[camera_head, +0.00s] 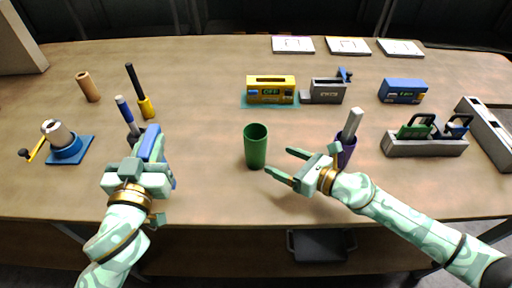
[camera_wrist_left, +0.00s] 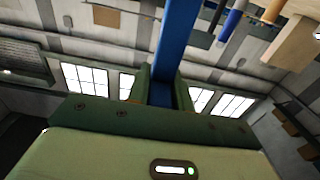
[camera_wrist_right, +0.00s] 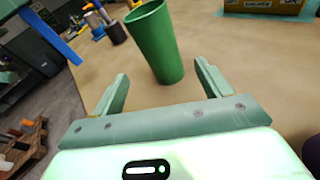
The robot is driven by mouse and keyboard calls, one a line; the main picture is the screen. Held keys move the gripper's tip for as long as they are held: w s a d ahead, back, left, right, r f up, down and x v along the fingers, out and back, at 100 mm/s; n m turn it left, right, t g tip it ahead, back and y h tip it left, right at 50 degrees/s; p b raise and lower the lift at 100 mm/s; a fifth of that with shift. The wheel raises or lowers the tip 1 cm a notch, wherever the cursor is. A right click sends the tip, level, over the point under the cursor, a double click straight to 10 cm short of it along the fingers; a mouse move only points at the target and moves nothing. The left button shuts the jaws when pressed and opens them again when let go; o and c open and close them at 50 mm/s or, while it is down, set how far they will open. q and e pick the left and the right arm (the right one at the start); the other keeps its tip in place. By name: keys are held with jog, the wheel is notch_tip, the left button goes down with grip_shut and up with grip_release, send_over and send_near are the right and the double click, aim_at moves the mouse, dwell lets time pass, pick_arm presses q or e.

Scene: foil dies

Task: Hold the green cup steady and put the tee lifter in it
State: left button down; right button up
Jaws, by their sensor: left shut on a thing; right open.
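The green cup (camera_head: 255,150) stands upright on the table, open end up, near the middle. My right gripper (camera_head: 279,161) is open, just to the right of the cup. In the right wrist view the cup (camera_wrist_right: 158,45) stands ahead, between the lines of the two open fingers (camera_wrist_right: 161,75), with no clear contact. My left gripper (camera_head: 148,158) is shut on a blue bar, seemingly the tee lifter (camera_head: 153,144), above the table's front left. The lifter rises between the fingers in the left wrist view (camera_wrist_left: 175,45).
A purple cup (camera_head: 347,155) holding a pale bar stands close behind my right gripper. Blue-handled (camera_head: 124,108) and yellow-handled (camera_head: 145,105) tools stand behind my left gripper. A yellow box (camera_head: 270,88) sits behind the green cup. The table between my left gripper and the cup is clear.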

aim_at(264, 158)
jog(key=shift+w+d+f+n+g, duration=0.1)
jog(key=shift+d+f+n+g, duration=0.2)
jog(key=shift+f+n, duration=0.2)
jog(key=shift+w+d+f+n+g, duration=0.1)
jog(key=shift+d+f+n+g, duration=0.1)
jog(key=shift+f+n+g, duration=0.3)
jog(key=shift+w+a, duration=0.15)
jog(key=shift+a, duration=0.05)
jog(key=b+x, duration=0.2)
jog(key=x, duration=0.7)
jog(key=shift+a+f, duration=0.1)
jog(key=shift+f, duration=0.1)
pick_arm(q)
notch_tip(264, 158, down, 2)
jog(key=shift+w+f, duration=0.1)
jog(key=shift+f, duration=0.15)
